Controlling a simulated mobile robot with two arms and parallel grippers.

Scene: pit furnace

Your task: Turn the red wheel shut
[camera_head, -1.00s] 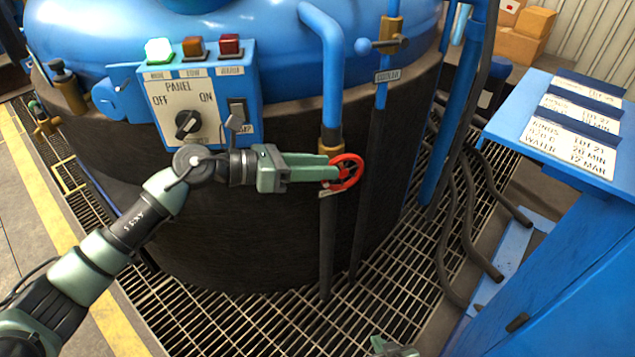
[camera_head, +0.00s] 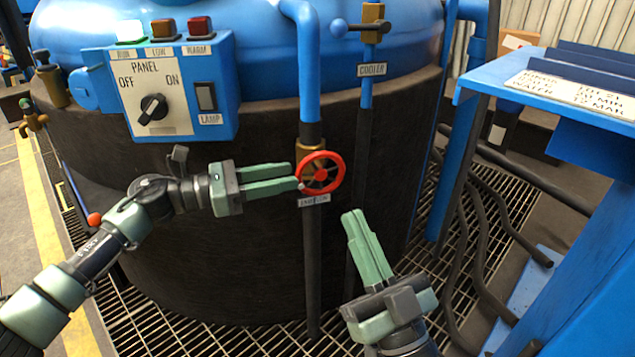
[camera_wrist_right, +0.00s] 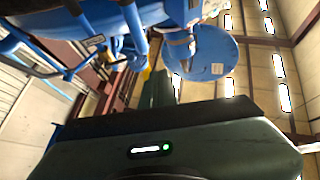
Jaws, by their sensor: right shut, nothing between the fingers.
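The red wheel (camera_head: 334,185) is a round spoked handwheel on the blue pipe at the front of the dark tank, with a label below it. My left gripper (camera_head: 293,176) is just left of it in the head view. Its two fingers point at the wheel's left rim with a gap between them. I cannot tell whether the lower fingertip touches the rim. My right gripper (camera_head: 352,213) is below and right of the wheel, apart from it. Its fingers are together, pointing up, and empty. The right wrist view does not clearly show the wheel.
A control panel (camera_head: 183,84) with a knob and switch is above my left gripper. A blue stand with signs (camera_head: 510,66) is at the right. Hoses (camera_head: 485,215) lie on the grating.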

